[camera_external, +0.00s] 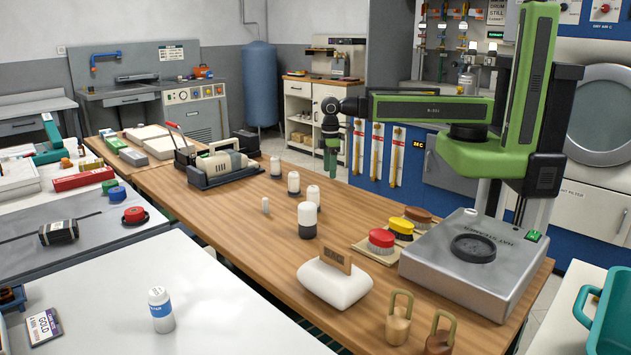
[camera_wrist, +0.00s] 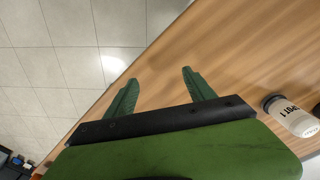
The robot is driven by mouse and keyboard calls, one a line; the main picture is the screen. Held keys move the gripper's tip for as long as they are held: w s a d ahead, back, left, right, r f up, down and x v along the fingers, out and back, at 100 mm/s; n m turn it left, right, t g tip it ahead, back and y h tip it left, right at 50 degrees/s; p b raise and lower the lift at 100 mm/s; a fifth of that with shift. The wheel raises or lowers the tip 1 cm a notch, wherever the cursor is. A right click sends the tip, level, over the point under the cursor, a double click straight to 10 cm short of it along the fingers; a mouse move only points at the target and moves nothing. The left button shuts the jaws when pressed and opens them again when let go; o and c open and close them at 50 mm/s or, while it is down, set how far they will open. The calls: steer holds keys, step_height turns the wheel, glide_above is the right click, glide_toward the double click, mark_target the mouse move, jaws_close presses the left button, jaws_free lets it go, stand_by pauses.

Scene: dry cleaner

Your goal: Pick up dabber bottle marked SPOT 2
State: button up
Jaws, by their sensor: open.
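Several white dabber bottles with dark bases stand upright on the wooden table: one at the back (camera_external: 276,166), one in the middle (camera_external: 294,183), one in front (camera_external: 306,217) and one partly behind it (camera_external: 314,194). Their markings are too small to read in the external view, so I cannot tell which is SPOT 2.
A grey machine (camera_external: 225,166) sits at the table's far end. Tiled floor (camera_wrist: 70,45) lies beyond the edge.

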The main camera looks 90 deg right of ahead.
steer(key=w+a+r+n+p, duration=0.4)
steer(key=w+r+n+p, duration=0.25)
steer(key=w, duration=0.25)
step_height(320, 180, up, 10)
steer(key=n+p, duration=0.3)
steer(key=p, duration=0.7)
glide_above(294, 182)
steer(key=d, duration=0.2)
steer(key=shift+m, duration=0.25)
step_height(294, 182, down, 18)
steer(key=b, duration=1.8)
steer(key=shift+r, duration=0.25)
steer(key=shift+c, duration=0.4)
jaws_close()
